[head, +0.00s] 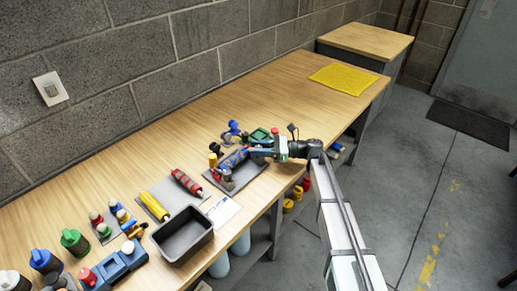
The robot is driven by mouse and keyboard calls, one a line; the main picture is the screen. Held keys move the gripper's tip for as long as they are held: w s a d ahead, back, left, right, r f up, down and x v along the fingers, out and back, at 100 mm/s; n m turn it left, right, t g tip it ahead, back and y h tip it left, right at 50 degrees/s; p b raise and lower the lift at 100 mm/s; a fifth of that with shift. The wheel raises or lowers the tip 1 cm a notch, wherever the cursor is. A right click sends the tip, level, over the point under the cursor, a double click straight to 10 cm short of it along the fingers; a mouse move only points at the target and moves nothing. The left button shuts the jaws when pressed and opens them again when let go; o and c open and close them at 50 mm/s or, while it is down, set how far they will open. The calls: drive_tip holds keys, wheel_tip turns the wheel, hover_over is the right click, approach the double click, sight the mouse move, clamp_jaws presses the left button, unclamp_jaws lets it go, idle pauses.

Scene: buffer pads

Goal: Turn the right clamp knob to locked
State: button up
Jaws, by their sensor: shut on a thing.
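A grey plate (247,177) on the workbench carries a small clamp fixture with a blue part (235,158). A yellow-topped knob (213,160) stands upright at its left, and a dark, brownish knob (227,182) stands at its front. My gripper (250,153) reaches in from the right, low over the right side of the fixture. It is shut on what seems to be the right clamp knob, which the fingers mostly hide. The knob's turn angle and any lock mark are too small to read.
The bench beyond is clear up to a yellow cloth (342,79).

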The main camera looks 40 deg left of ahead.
drive_tip(key=shift+n+g+h, duration=2.1)
drive_tip(key=shift+n+h, duration=0.1)
drive_tip(key=shift+h, duration=0.3)
drive_tip(key=o, duration=0.9)
drive_tip(key=shift+v, duration=3.75)
drive_tip(key=shift+o, duration=0.3)
